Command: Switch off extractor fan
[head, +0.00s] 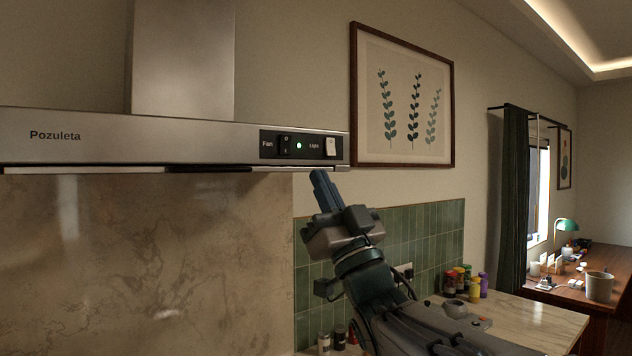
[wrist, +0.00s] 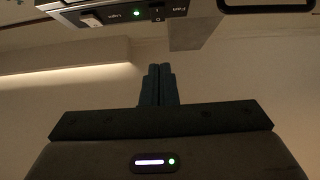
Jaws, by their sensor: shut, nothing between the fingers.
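The extractor hood (head: 190,138) is a steel unit on the wall, with a black control panel (head: 300,147) at its right end. The panel carries a black rocker switch labelled Fan (head: 285,145), a lit green lamp (head: 299,146) and a white switch labelled Light (head: 331,147). My gripper (head: 318,176) is shut and empty, just below the hood's lower edge near the panel, apart from the switches. In the wrist view the closed fingers (wrist: 158,70) show, with the fan switch (wrist: 157,14) upside down above them and the green lamp (wrist: 137,13) lit.
A framed plant picture (head: 403,97) hangs right of the hood. Below are green tiles (head: 435,228) and a counter (head: 525,318) with several spice jars (head: 466,280). A desk with a green lamp (head: 566,225) stands far right. The space in front of the panel looks clear.

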